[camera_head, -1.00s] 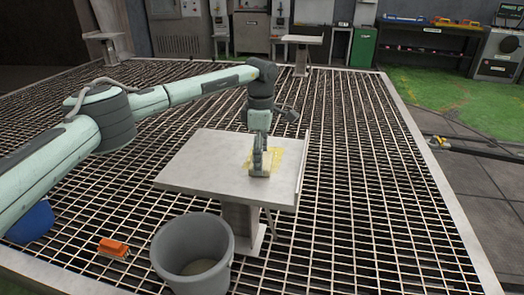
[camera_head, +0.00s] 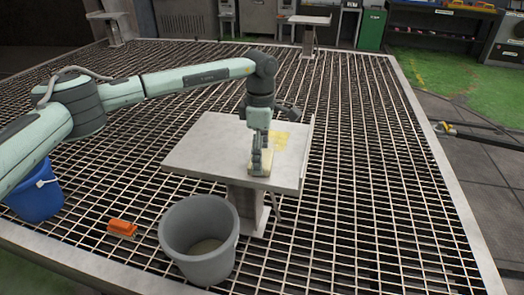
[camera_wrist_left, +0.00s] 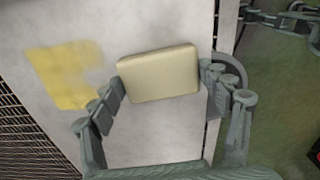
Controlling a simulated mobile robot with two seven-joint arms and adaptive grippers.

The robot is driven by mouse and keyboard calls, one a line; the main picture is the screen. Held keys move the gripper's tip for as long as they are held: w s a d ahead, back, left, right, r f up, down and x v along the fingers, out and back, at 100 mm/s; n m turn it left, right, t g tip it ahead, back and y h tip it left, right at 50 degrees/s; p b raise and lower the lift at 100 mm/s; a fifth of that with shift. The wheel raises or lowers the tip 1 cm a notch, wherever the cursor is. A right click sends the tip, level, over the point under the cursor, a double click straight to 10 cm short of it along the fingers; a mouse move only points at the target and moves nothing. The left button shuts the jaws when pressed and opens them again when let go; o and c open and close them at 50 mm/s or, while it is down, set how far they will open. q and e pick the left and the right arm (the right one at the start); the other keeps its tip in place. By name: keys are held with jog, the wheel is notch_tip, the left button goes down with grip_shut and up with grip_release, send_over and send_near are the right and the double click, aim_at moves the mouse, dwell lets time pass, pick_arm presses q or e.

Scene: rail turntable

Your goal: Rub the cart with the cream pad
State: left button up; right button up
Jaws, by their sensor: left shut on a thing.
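The cart (camera_head: 205,150) is a pale grey flat-topped stand on a post, with a smeared yellow patch (camera_head: 280,139) on its top. My left gripper (camera_head: 260,160) points down over the cart top, near its front edge. It is shut on the cream pad (camera_wrist_left: 158,73), a rounded block held between the two fingertips. The pad's lower side appears to be against the cart top. In the left wrist view the yellow patch (camera_wrist_left: 66,74) lies left of the pad, apart from it. Jointed grey fingers at the upper right there look like my right gripper (camera_wrist_left: 280,18); their opening is unclear.
A grey bucket (camera_head: 199,225) stands on the grating (camera_head: 350,215) just before the cart. An orange brush (camera_head: 122,228) and a blue bucket (camera_head: 37,195) are to the left. Another stand (camera_head: 308,22) is far behind. The grating right of the cart is clear.

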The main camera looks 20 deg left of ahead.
aim_at(251, 165)
pick_arm(q)
jog(key=shift+s, duration=1.7)
jog(key=shift+a+f, duration=0.1)
jog(key=shift+a, duration=0.7)
jog(key=shift+w+b, duration=0.65)
jog(key=shift+w, duration=0.25)
jog(key=shift+w+b, duration=0.7)
jog(key=shift+w, duration=2)
jog(key=shift+w+b, duration=0.9)
jog(key=shift+w, duration=2.4)
